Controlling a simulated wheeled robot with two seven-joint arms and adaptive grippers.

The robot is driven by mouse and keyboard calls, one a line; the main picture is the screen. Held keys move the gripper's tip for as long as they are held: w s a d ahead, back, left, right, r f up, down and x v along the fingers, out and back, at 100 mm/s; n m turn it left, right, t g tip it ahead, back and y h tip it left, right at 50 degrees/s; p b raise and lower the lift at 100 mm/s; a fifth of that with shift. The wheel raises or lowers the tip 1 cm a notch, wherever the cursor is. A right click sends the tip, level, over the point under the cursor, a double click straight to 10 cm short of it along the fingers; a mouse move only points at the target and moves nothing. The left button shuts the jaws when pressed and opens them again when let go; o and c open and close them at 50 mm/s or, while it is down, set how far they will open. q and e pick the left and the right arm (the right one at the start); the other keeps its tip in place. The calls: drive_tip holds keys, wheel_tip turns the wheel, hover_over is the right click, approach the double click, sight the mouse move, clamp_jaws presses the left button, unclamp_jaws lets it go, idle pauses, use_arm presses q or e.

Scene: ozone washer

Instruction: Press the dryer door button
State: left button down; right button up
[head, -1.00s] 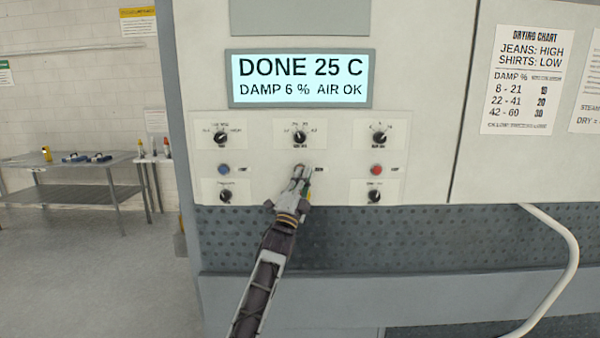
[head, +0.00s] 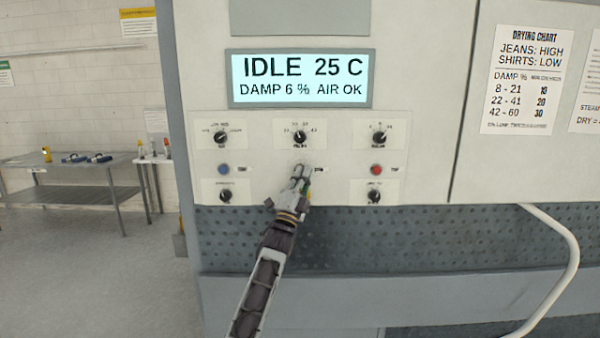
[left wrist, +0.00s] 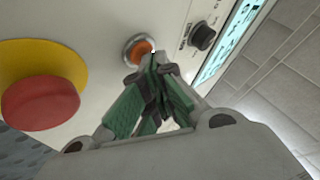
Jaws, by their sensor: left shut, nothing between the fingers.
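My left gripper (head: 301,172) is shut and empty, at the middle of the control panel (head: 260,170) in the head view, between the blue button (head: 224,169) and the red button (head: 376,169). In the left wrist view its closed fingertips (left wrist: 155,58) are at the lower right edge of an orange button (left wrist: 138,49) with a metal ring. I cannot tell whether they touch it. In the head view the gripper hides this button; only part of its label shows. The display (head: 301,79) reads "IDLE 25 C, DAMP 6 %, AIR OK". My right gripper is not in view.
A large red mushroom button on a yellow base (left wrist: 73,60) is left of my fingers in the left wrist view. A black knob (left wrist: 203,36) is to their right. Several knobs surround the buttons in the head view. A curved pale pipe (head: 574,250) stands out at the right.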

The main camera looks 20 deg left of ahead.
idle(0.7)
use_arm(q)
drive_tip(key=shift+s+d, duration=0.25)
drive_tip(key=shift+s, duration=0.5)
drive_tip(key=shift+s+d+p, duration=0.15)
drive_tip(key=shift+s+d, duration=0.05)
drive_tip(key=shift+s, duration=0.6)
drive_tip(key=shift+s+d+p, duration=0.2)
drive_tip(key=shift+s+d, duration=0.05)
drive_tip(key=shift+s, duration=0.6)
drive_tip(key=shift+s+d+p, duration=0.15)
drive_tip(key=shift+s+d, duration=0.05)
drive_tip(key=shift+s, duration=0.6)
drive_tip(key=shift+f, duration=0.15)
